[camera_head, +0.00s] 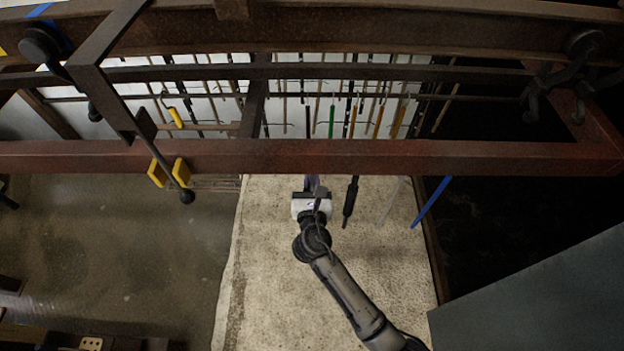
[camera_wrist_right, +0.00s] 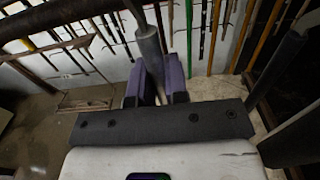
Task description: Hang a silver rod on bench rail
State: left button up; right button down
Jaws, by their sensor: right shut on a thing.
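My right gripper (camera_head: 311,182) reaches up over the pale floor strip, just below the red-brown beam in the head view. In the right wrist view its two purple-padded fingers (camera_wrist_right: 159,88) are shut on a grey, silver-looking rod (camera_wrist_right: 150,50). The rod stands up between the fingers, with a thinner part above its thick grey section. In the head view I cannot make out the rod clearly. A thin dark rail (camera_head: 230,97) runs across behind the beam, with several rods hanging near it. My left gripper is not in view.
The red-brown beam (camera_head: 300,157) crosses close above my right gripper. A black rod (camera_head: 350,202) and a blue rod (camera_head: 431,203) hang to its right. Yellow blocks (camera_head: 157,173) and a ball-ended bar (camera_head: 187,196) are at left. The pale strip (camera_head: 270,290) is clear.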

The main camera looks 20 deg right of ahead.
jog(key=shift+s, duration=0.15)
jog(key=shift+p+v, duration=0.7)
jog(key=shift+v, duration=2.75)
